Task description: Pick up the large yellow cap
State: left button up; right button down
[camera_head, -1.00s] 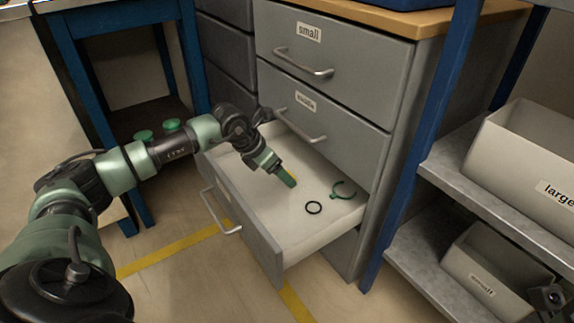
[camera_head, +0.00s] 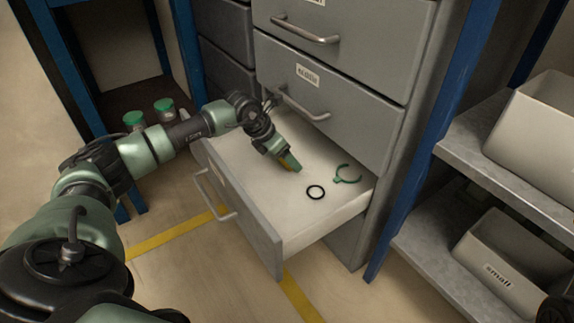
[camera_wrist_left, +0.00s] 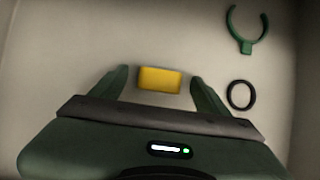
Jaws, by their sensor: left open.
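The yellow cap (camera_wrist_left: 160,79) lies on the pale floor of the open bottom drawer (camera_head: 240,195). It looks like a small yellow block in the left wrist view. In the head view my left gripper (camera_head: 291,163) reaches down into the drawer and hides most of the cap. In the left wrist view the left gripper's green fingers (camera_wrist_left: 159,82) are open, one on each side of the cap, with a gap showing on both sides. I cannot tell how far the fingertips are above the drawer floor.
A black ring (camera_head: 316,192) and a green open clip (camera_head: 346,175) lie to the right in the drawer. The closed middle drawer (camera_head: 325,95) is above and behind. A blue post (camera_head: 425,150) and a shelf with grey bins (camera_head: 505,265) stand at the right.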

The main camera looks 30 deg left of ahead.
pick_arm(q)
jog(key=c, duration=1.4)
